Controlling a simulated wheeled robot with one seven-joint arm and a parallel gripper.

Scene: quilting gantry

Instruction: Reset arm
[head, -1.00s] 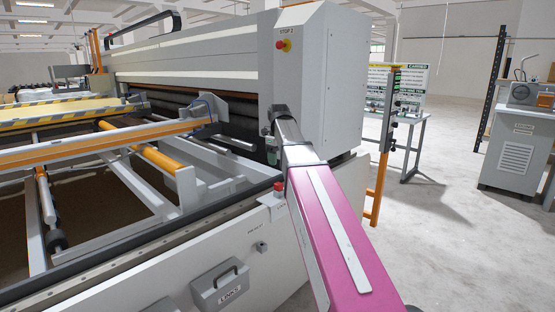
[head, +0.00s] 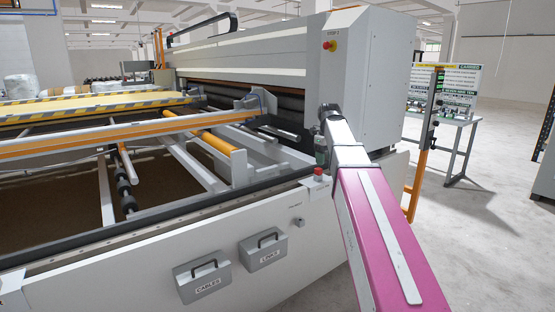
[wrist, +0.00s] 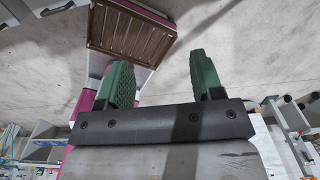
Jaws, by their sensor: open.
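My gripper (wrist: 163,82) shows in the wrist view with its two green ridged fingers spread apart and nothing between them. In the head view my magenta and grey arm reaches from the lower right up toward the end housing of the quilting machine (head: 360,80).
The machine's white side panel (head: 240,240) carries grey boxes marked CABLES (head: 203,279) and LINKS (head: 264,250). Red buttons sit on the housing (head: 329,45) and the frame corner (head: 318,172). An orange post (head: 420,150) and a table with a sign board (head: 445,88) stand right. Open floor (head: 490,220) lies beyond.

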